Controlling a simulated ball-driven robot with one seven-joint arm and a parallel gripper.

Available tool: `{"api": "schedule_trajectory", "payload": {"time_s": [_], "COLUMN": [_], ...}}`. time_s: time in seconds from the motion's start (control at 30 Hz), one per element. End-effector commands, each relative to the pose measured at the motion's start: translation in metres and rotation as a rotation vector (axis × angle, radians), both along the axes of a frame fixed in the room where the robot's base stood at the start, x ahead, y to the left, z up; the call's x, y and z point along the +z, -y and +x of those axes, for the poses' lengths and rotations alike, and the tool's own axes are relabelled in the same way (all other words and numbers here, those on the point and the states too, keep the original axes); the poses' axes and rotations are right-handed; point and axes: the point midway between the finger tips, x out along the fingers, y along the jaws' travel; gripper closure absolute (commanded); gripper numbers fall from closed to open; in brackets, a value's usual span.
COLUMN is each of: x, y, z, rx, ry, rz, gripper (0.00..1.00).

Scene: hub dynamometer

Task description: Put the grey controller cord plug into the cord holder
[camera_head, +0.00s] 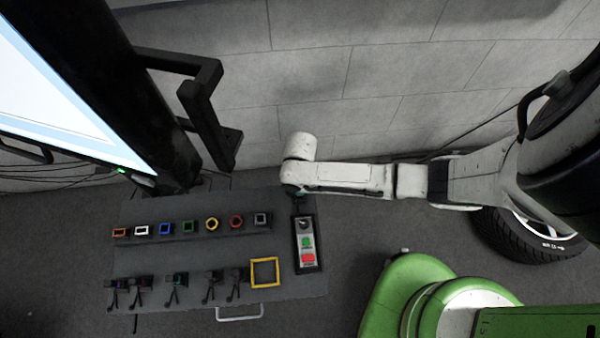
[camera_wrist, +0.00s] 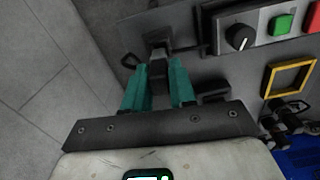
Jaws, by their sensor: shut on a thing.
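My gripper (camera_wrist: 164,72) shows in the wrist view with its two teal fingers closed around a dark grey plug (camera_wrist: 158,68). In the head view my gripper (camera_head: 294,190) is mostly hidden under my white wrist, just above the top end of the controller box (camera_head: 304,243). The box has a black knob, a green button and a red button; it also shows in the wrist view (camera_wrist: 232,40). The plug is hidden in the head view. I cannot tell for sure which part is the cord holder; a grey square socket (camera_head: 261,219) ends the upper row.
The dark panel (camera_head: 180,257) carries a row of coloured sockets and a lower row of several dark plugs (camera_head: 175,281). A yellow square frame (camera_head: 265,272) lies left of the box. A screen (camera_head: 60,100) and black post stand at left. A block wall (camera_head: 300,80) is behind.

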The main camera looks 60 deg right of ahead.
Motion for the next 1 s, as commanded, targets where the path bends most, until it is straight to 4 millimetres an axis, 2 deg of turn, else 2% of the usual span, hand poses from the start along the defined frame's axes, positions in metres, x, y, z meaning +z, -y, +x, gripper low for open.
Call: {"api": "schedule_trajectory", "payload": {"time_s": [0.17,0.63,1.0], "x": [0.0,-0.001,-0.011], "y": [0.0,0.0,0.0], "z": [0.0,0.0,0.0], "rx": [0.103,0.101,0.1], "ry": [0.0,0.0,-0.001], "rz": [0.0,0.0,0.001], "gripper": [1.0,1.0,1.0]}}
